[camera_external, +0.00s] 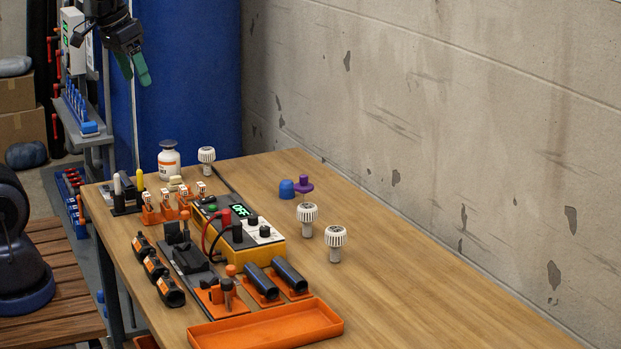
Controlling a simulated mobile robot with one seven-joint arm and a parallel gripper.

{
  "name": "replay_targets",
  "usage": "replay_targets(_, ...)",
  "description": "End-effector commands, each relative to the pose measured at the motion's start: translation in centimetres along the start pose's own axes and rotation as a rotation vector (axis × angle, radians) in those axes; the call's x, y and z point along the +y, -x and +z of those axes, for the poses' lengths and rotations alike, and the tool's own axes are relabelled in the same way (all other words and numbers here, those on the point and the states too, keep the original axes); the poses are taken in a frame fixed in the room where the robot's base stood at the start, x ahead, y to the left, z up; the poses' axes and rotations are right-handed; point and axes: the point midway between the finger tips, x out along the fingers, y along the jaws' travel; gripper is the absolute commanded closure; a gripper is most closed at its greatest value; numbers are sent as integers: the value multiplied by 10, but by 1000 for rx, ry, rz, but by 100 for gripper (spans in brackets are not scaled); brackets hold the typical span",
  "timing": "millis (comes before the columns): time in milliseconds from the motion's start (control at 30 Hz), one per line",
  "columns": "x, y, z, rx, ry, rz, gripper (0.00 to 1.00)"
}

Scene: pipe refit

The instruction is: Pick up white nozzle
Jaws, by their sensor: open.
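My gripper (134,70) hangs at the top left, high above the table and apart from everything on it. Its green-tipped fingers point down, open and empty. I cannot tell for sure which item is the white nozzle. A slim white upright piece (117,184) stands in a black holder at the table's far left corner, beside a yellow one (140,180). White ribbed-head pieces also stand upright: one (207,158) at the back, and two (307,218) (335,241) right of the yellow meter box.
The wooden table (430,290) is clear on its right side, up to the wall. A yellow meter box (240,235), black tubes (289,273) and an orange tray (265,327) crowd the left. A white bottle (169,160) stands at the back.

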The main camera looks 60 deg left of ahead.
Motion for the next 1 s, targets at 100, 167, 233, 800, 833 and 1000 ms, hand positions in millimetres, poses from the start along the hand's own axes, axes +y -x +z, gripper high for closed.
replay_targets(100, -10, -6, -35, -21, 65, -12, 31)
replay_targets(167, -16, -10, -51, -29, 97, -17, 31)
replay_targets(233, -24, -15, -71, -40, 135, -24, 31)
replay_targets(800, -114, -88, -213, -116, 440, -80, 31)
replay_targets(833, -121, -94, -219, -120, 456, -83, 31)
replay_targets(1000, -159, -127, -252, -141, 548, -101, 31)
